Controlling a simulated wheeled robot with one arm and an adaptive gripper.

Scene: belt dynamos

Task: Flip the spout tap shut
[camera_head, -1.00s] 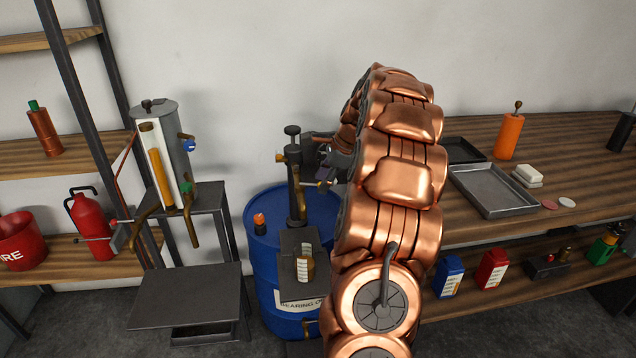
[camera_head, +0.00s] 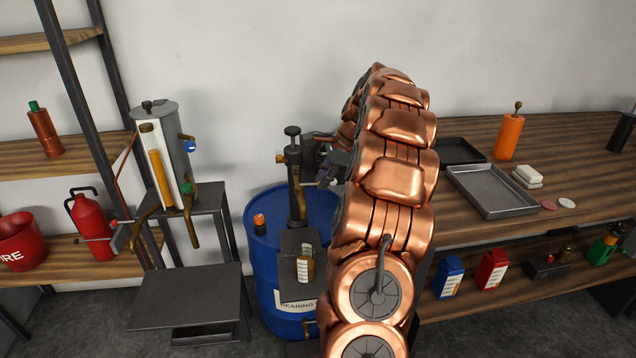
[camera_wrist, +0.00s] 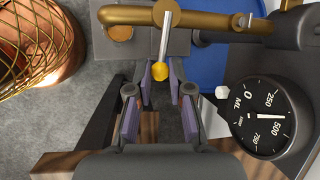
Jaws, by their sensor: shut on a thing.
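The spout tap is a thin silver lever with a yellow end (camera_wrist: 160,71), pivoting on the brass spout (camera_wrist: 212,20) in the wrist view. The spout belongs to the dark hand pump (camera_head: 294,170) on the blue drum (camera_head: 262,262). My gripper (camera_wrist: 160,88) has its purple-padded fingers on either side of the lever's yellow end and is shut on it. In the head view my gripper (camera_head: 330,166) is just right of the pump, partly hidden by my arm. The lever (camera_head: 311,184) shows there as a short piece.
A round dial gauge (camera_wrist: 272,117) is close right of my gripper. A copper body with wire mesh (camera_wrist: 40,45) lies left. The bench with a tray (camera_head: 492,190) is at right.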

